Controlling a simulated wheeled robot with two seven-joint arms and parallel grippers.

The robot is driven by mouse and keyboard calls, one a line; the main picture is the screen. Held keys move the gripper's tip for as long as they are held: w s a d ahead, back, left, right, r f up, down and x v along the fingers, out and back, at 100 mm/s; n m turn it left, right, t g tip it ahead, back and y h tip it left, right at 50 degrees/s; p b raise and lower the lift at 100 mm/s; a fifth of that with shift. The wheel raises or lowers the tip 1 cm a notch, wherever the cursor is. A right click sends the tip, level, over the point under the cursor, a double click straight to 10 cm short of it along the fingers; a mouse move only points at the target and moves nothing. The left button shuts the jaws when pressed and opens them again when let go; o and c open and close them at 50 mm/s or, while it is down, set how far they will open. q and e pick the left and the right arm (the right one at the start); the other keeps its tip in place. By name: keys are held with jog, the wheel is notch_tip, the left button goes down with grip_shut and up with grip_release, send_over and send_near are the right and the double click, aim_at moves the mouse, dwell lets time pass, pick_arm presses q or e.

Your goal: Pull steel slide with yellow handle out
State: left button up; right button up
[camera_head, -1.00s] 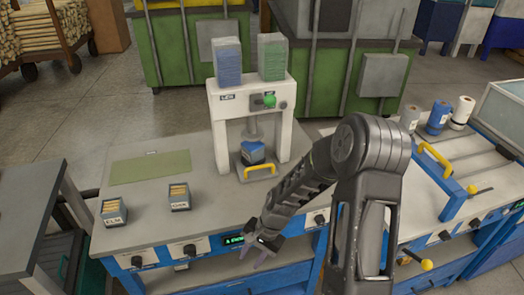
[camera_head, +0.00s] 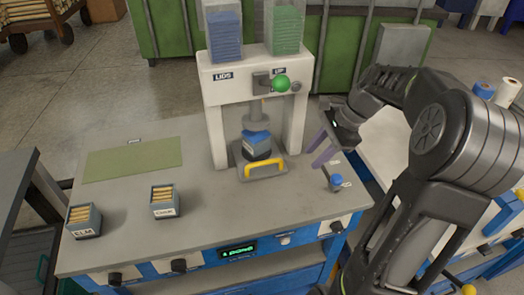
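The steel slide (camera_head: 244,157) lies at the foot of the white press (camera_head: 219,122), with its yellow handle (camera_head: 265,168) at the front edge. A dark block with a blue top (camera_head: 257,143) sits on the slide, under the press ram. My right gripper (camera_head: 312,159) is raised at the right of the press, apart from the handle. My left gripper is not in view.
Small bins of wooden pieces, marked ELM (camera_head: 84,221) and another (camera_head: 163,202), stand at left near a green mat (camera_head: 132,160). Bench space before the handle is clear.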

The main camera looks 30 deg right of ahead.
jog(key=p, duration=0.4)
send_over(264, 163)
jog(key=s+d, duration=0.1)
jog(key=s, duration=0.1)
jog(key=x, duration=0.3)
jog(key=shift+w+f, duration=0.15)
jog(key=shift+w, duration=0.25)
jog(key=shift+w+a+f, duration=0.15)
jog(key=shift+f, duration=0.4)
jog(key=shift+c, duration=0.4)
grip_shut()
